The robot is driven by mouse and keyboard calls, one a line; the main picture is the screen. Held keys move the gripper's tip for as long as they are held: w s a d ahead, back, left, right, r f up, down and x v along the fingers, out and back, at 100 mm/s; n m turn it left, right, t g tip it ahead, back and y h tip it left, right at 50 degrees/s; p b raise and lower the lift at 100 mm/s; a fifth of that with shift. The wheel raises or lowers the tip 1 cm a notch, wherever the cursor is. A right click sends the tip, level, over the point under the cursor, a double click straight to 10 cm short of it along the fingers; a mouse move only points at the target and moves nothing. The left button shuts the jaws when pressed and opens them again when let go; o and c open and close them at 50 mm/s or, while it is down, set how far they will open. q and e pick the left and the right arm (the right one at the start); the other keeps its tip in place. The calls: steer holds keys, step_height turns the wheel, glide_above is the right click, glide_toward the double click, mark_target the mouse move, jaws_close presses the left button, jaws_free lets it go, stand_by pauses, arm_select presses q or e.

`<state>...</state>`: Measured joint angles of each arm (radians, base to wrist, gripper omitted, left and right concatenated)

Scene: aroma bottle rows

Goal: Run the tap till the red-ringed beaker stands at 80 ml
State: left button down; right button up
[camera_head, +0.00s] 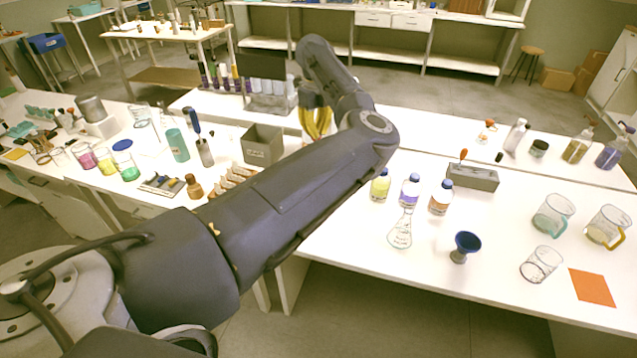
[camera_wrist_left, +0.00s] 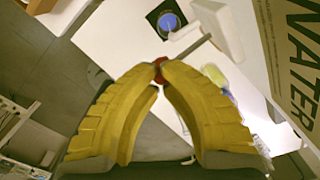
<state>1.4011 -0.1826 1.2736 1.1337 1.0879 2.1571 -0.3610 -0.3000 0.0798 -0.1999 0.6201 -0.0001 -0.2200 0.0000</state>
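My left gripper (camera_head: 317,121) has yellow fingers and is partly hidden behind my own arm in the head view. In the left wrist view, its fingertips (camera_wrist_left: 158,72) come together around a small red knob (camera_wrist_left: 159,62). A grey lever (camera_wrist_left: 188,50) runs from there to a white tap-like body (camera_wrist_left: 222,30). A round vessel with blue inside (camera_wrist_left: 168,21) stands on a dark square near the top of that view. I cannot make out a red ring or a level mark on it. In the head view my arm hides this area. My right gripper is not in view.
A panel lettered WATER (camera_wrist_left: 290,50) fills the wrist view's right edge. In the head view, bottles (camera_head: 410,191), a blue funnel (camera_head: 466,246) and glass beakers (camera_head: 541,264) stand on the right table. A grey bin (camera_head: 262,146) and coloured beakers (camera_head: 105,160) stand left.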

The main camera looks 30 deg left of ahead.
arm_select(q)
steer(key=shift+f, duration=1.35)
stand_by(0.4)
steer(key=shift+r, duration=0.45)
stand_by(2.8)
steer(key=shift+r, duration=4.65)
